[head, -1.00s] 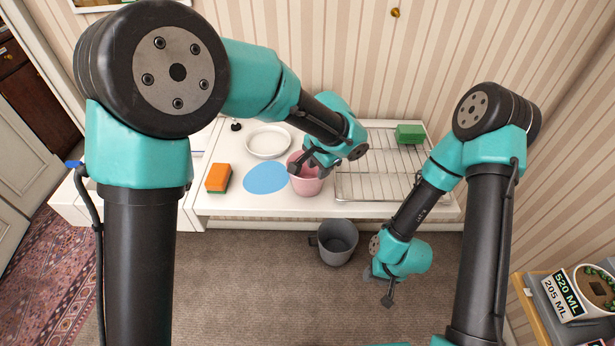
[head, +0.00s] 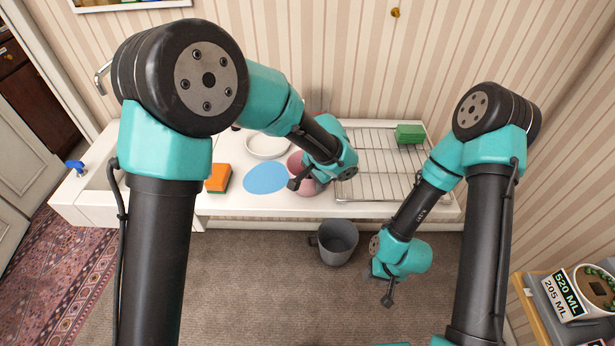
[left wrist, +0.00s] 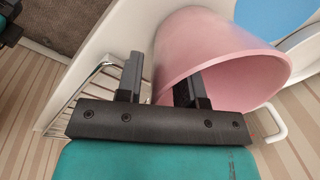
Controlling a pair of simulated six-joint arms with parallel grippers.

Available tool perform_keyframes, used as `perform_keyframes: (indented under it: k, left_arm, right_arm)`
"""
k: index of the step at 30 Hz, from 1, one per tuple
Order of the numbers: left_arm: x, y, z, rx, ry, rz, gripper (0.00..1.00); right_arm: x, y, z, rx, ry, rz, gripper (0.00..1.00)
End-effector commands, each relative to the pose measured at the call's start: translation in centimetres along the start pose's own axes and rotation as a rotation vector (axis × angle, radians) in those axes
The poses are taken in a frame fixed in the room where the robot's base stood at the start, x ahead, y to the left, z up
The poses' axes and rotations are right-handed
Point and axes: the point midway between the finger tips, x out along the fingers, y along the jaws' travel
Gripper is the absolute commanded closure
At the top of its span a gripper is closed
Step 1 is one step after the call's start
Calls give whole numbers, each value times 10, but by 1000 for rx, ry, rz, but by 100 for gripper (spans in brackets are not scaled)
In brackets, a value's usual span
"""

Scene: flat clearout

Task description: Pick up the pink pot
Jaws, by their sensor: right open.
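The pink pot (head: 295,162) stands on the white counter, partly hidden by my left gripper. In the left wrist view the pot (left wrist: 205,40) fills the upper middle, with its mouth facing the camera. My left gripper (head: 308,183) is at the pot's rim. In the left wrist view its fingers (left wrist: 160,88) are apart, one outside the pot and one over its mouth, with the near wall between them. No closed grip shows. My right gripper (head: 388,290) is open and empty, low in front of the counter, to the right of the grey bin.
A blue round mat (head: 265,180), a white plate (head: 266,147) and an orange sponge (head: 218,178) lie left of the pot. A wire rack (head: 375,180) with a green block (head: 410,133) is on the right. A grey bin (head: 337,243) stands on the floor.

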Motion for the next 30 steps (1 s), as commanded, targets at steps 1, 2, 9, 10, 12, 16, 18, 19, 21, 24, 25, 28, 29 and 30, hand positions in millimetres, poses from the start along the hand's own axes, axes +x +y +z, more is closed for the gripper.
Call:
perform_keyframes:
  k: [1, 2, 9, 10, 12, 16, 18, 19, 21, 24, 25, 28, 29, 30]
  left_arm:
    - [0, 0, 0, 0, 0, 0, 65]
    - [0, 0, 0, 0, 1, 0, 65]
    - [0, 0, 0, 0, 1, 0, 65]
    - [0, 0, 0, -1, 1, 0, 65]
    - [0, 0, 0, -1, 1, 0, 65]
    - [0, 0, 0, -1, 1, 0, 75]
    - [0, 0, 0, -1, 1, 0, 82]
    - [0, 0, 0, -1, 1, 0, 85]
    - [0, 0, 0, -1, 1, 0, 91]
    - [0, 0, 0, -1, 1, 0, 100]
    - [0, 0, 0, -1, 1, 0, 100]
    - [0, 0, 0, -1, 1, 0, 100]
    - [0, 0, 0, -1, 1, 0, 100]
    - [0, 0, 0, -1, 1, 0, 100]
  right_arm:
    - [0, 0, 0, 0, 0, 0, 57]
    - [0, 0, 0, 0, 0, 0, 57]
    - [0, 0, 0, 0, 0, 0, 57]
    - [0, 0, 0, 0, 0, 0, 57]
    - [0, 0, 0, 0, 0, 0, 57]
    - [0, 0, 0, 0, 0, 0, 57]
    - [0, 0, 0, 0, 0, 0, 57]
    - [0, 0, 0, 0, 0, 0, 57]
    - [0, 0, 0, 0, 0, 0, 57]
    - [0, 0, 0, 0, 0, 0, 57]
    - [0, 0, 0, 0, 0, 0, 57]
    - [0, 0, 0, 0, 0, 0, 57]
    - [0, 0, 0, 0, 0, 0, 57]
    - [0, 0, 0, 0, 0, 0, 57]
